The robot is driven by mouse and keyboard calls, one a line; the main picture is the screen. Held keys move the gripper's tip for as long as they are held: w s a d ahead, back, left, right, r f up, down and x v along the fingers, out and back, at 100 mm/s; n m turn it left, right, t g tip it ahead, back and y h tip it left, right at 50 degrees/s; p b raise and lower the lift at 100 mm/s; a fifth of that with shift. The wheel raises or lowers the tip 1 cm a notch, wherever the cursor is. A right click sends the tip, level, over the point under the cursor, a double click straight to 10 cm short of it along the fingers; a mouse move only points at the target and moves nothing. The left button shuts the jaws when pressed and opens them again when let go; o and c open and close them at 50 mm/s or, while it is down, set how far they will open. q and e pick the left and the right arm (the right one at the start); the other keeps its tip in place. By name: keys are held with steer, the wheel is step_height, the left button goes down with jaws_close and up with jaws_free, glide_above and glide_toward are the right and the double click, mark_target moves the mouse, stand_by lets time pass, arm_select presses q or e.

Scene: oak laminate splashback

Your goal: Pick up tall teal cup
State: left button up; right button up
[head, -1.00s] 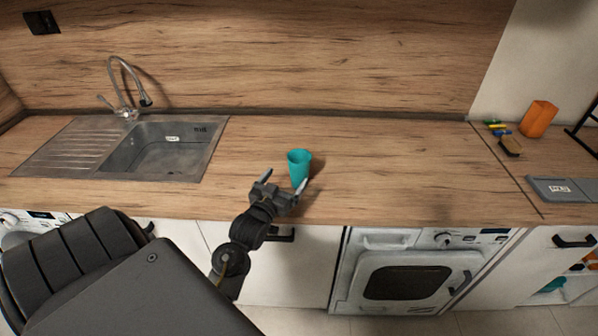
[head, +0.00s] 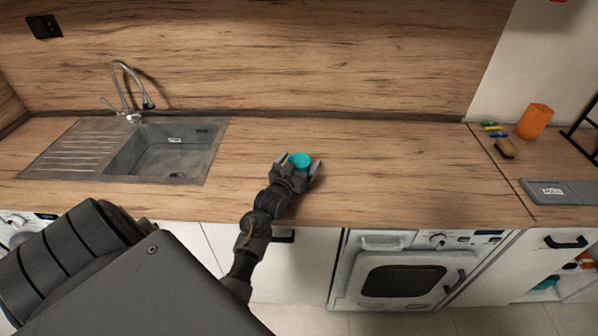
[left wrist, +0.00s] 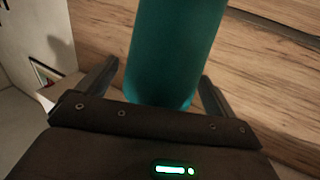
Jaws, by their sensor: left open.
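The teal cup (head: 299,160) stands on the wooden counter right of the sink. In the head view mostly its rim shows above my left gripper (head: 300,168), which hides its lower part. In the left wrist view the cup (left wrist: 175,50) fills the middle, its top cut off by the picture edge. My left gripper (left wrist: 158,90) is open, with one finger on each side of the cup. I cannot tell whether either finger touches it. My right gripper is not in view.
A steel sink (head: 160,150) with a tap (head: 130,90) lies left on the counter. At the right are an orange cup (head: 534,121), a brush (head: 505,149) and a grey scale-like device (head: 560,191). The counter (head: 410,165) right of the gripper is clear.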

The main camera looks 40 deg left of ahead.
arm_select(q)
steer(key=shift+w, duration=0.2)
steer(key=shift+s, duration=0.1)
steer(key=shift+c, duration=1)
steer(key=c, duration=1.1)
steer(key=shift+r, duration=0.1)
